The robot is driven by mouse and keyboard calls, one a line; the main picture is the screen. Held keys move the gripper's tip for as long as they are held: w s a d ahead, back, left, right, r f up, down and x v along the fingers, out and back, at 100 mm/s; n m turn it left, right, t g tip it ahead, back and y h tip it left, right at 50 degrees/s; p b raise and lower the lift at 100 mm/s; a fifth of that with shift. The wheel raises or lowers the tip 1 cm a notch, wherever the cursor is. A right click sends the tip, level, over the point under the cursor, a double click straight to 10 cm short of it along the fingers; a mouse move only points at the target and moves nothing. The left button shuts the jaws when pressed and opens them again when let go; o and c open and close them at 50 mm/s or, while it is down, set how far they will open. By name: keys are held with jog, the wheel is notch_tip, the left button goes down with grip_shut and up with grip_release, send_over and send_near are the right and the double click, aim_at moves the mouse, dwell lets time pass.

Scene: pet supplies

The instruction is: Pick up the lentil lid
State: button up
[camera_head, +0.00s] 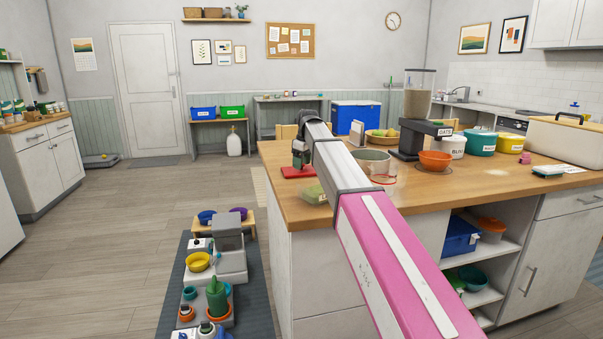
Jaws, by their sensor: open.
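I cannot single out a lid marked as lentil; most labels are too small to read. Labelled containers stand at the right of the wooden island top (300,208): a white one (451,147), a teal one (481,143) and a yellow one (510,144). My pink and silver arm reaches over the island from the lower right.
Below are shelves with a blue bin (460,236). A dark mat (172,295) with several bowls and pots lies at left.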

jog(key=shift+f, duration=0.2)
jog(key=c, duration=1)
